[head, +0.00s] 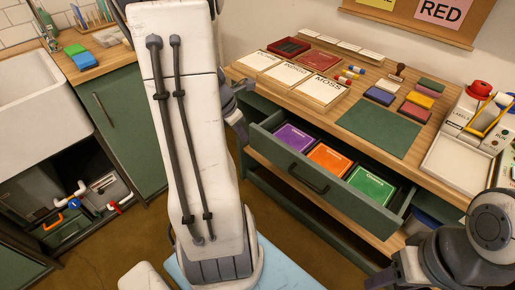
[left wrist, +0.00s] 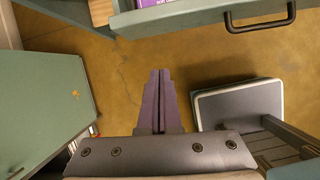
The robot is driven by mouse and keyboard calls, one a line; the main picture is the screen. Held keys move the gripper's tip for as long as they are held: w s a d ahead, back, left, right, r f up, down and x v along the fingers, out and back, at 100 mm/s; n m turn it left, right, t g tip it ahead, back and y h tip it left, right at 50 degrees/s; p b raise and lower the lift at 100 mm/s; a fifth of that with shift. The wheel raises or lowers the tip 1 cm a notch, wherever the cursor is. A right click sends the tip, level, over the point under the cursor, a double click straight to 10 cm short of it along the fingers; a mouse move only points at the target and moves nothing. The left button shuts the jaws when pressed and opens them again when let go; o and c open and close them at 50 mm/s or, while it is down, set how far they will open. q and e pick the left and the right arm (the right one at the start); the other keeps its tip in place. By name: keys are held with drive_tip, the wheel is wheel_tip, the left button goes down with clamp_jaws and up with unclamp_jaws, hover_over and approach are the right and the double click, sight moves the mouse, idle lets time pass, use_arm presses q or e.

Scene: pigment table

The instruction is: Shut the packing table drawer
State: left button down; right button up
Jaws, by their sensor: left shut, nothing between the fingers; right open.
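The packing table drawer (head: 345,207) stands pulled out in the head view. Its green front has a dark bar handle (head: 307,182), and purple, orange and green packs lie inside. In the left wrist view the drawer front (left wrist: 195,22) is along the top, its handle (left wrist: 262,26) at upper right. My left gripper (left wrist: 160,73) is shut and empty, over the floor, its tips pointing towards the drawer front with a gap between. In the head view it is mostly hidden behind my arm. My right gripper (head: 383,277) is open at the lower right, apart from the drawer.
The wooden table top (head: 335,115) above the drawer holds labelled cards, ink pads, a green mat (head: 378,127) and a label device (head: 468,140). A sink (head: 35,75) and green cabinet (head: 125,120) are at left. Brown floor is open between.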

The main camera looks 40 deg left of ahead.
use_arm(q)
drive_tip(key=shift+n, duration=0.6)
drive_tip(key=shift+w+a+f+b, duration=0.2)
drive_tip(key=shift+w+f+b, duration=0.55)
drive_tip(key=shift+w+f, duration=0.65)
drive_tip(key=shift+w+a+f+b, duration=0.2)
drive_tip(key=shift+w+f+b, duration=0.65)
drive_tip(key=shift+f, duration=1.05)
drive_tip(key=shift+w+a+f+b, duration=0.2)
drive_tip(key=shift+w+f+b, duration=0.5)
drive_tip(key=shift+w+f, duration=0.75)
drive_tip(key=shift+s+f, duration=0.2)
drive_tip(key=shift+s, duration=0.05)
